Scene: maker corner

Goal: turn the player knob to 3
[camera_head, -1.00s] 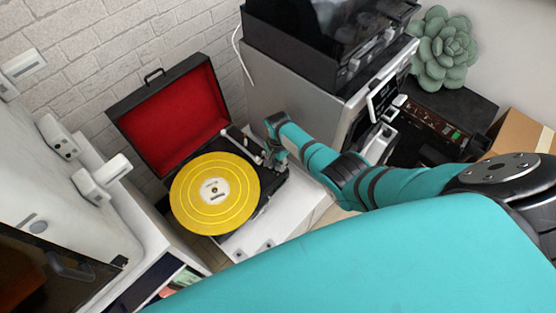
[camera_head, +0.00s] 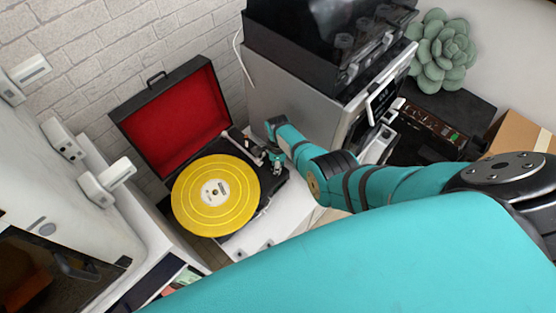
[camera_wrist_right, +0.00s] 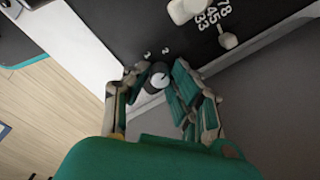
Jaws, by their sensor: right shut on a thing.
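The record player (camera_head: 279,182) stands open on a white cabinet, with a red-lined lid and a yellow record (camera_head: 232,205) on its platter. In the right wrist view its small dark knob (camera_wrist_right: 158,80) shows a pale mark on its top. Tiny white numerals sit on the black deck beside it, too small to read surely. My right gripper (camera_wrist_right: 160,82) is shut on the knob, with a finger on either side. In the head view the right gripper (camera_head: 276,163) is at the player's right corner, and the knob is hidden there. My left gripper is out of view.
The tonearm (camera_head: 243,144) lies close to my right gripper. A speed selector (camera_wrist_right: 228,40) marked 33, 45 and 78 is near the knob. A grey machine (camera_head: 300,85) stands just behind my right arm. White boxes (camera_head: 107,180) are at the left.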

